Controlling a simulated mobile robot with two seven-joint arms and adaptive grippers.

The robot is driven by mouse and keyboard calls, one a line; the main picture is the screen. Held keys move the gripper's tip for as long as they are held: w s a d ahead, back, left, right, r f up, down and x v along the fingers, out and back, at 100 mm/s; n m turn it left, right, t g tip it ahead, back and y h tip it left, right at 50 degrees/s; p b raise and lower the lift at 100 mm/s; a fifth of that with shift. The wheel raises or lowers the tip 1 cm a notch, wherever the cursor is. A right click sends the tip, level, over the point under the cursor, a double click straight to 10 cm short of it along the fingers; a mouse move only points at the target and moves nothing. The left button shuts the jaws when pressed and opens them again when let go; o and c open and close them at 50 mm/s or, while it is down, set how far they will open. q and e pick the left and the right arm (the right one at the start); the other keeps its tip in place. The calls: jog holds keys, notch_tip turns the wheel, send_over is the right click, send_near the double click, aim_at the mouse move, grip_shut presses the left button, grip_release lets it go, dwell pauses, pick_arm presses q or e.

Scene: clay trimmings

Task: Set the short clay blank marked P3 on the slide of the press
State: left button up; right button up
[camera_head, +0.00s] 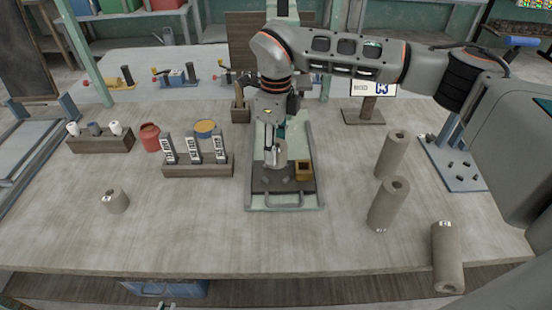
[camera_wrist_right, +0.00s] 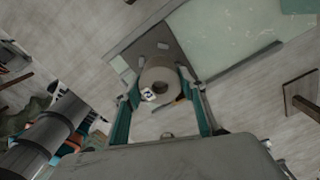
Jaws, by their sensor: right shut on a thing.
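My right gripper (camera_head: 272,148) reaches down over the press, shut on a short hollow clay blank (camera_head: 277,158). In the right wrist view the gripper (camera_wrist_right: 163,100) has its teal fingers on both sides of the blank (camera_wrist_right: 160,74), which carries a small white tag too small to read. The press has a pale green frame (camera_head: 315,198) and a dark slide plate (camera_head: 270,186). The blank is over the slide's rear part; whether it touches I cannot tell. My left gripper is not in view.
A wooden rack (camera_head: 199,170) with labelled pieces is left of the press. The table front is clear.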

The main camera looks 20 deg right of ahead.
jog(key=shift+f, duration=2.3)
jog(key=shift+f, duration=0.2)
jog(key=o, duration=1.3)
notch_tip(320, 180, up, 12)
jog(key=shift+r+b, duration=0.2)
jog(key=shift+b, duration=0.1)
